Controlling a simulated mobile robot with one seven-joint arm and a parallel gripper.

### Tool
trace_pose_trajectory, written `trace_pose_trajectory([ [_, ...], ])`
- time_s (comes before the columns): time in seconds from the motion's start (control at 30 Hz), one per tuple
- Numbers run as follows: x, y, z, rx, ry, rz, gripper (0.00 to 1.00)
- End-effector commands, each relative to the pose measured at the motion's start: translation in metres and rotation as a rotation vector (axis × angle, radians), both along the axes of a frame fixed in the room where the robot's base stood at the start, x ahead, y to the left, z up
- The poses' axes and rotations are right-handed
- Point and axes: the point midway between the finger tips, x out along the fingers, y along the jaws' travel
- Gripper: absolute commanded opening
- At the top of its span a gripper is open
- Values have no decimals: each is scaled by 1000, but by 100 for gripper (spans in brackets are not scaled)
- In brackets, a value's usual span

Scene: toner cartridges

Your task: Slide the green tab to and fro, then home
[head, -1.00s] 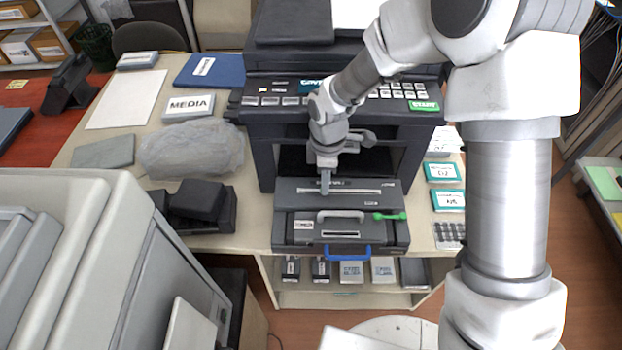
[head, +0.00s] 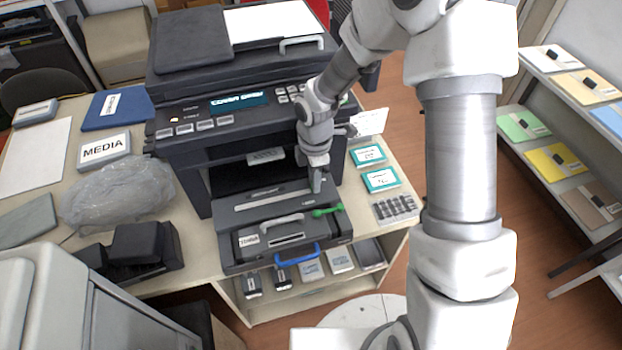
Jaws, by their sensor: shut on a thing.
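The toner unit (head: 285,232) is a dark grey drawer pulled out at the front of the printer. A long pale slot (head: 262,201) runs across its top. My gripper (head: 316,188) points down at the right end of this slot, with its fingers shut. The green tab is hidden between the fingers, so I cannot see its shape. A separate green lever (head: 328,211) sits to the right of the grey handle (head: 282,219), just in front of my gripper. A blue handle (head: 297,254) is on the drawer's front.
The black printer (head: 235,110) rises behind the drawer. Teal-and-white boxes (head: 380,179) lie on the table to the right. A black device (head: 140,246) and a plastic-wrapped bundle (head: 118,192) lie to the left.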

Motion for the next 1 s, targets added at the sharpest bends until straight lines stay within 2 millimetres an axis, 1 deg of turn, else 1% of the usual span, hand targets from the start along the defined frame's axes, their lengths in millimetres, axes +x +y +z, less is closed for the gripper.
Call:
trace_pose_trajectory([
  [0.03,2,-4,1,-5,-4,-5,0],
  [0.07,2,-5,1,-5,-4,-5,0],
  [0.1,2,-5,1,-6,-3,-5,23],
  [0.17,2,-5,1,-6,-3,-5,34],
  [0.2,2,-5,1,-5,-3,-5,41],
  [0.27,2,-4,1,-5,-3,-5,50],
  [0.53,1,-3,0,-4,-1,-3,50],
  [0.67,2,-3,8,-4,-2,-4,50],
  [0.77,2,-3,23,-4,-5,-4,50],
  [0.87,3,-3,45,-3,-7,-6,50],
  [1.0,2,-3,80,-3,-7,-6,50],
])
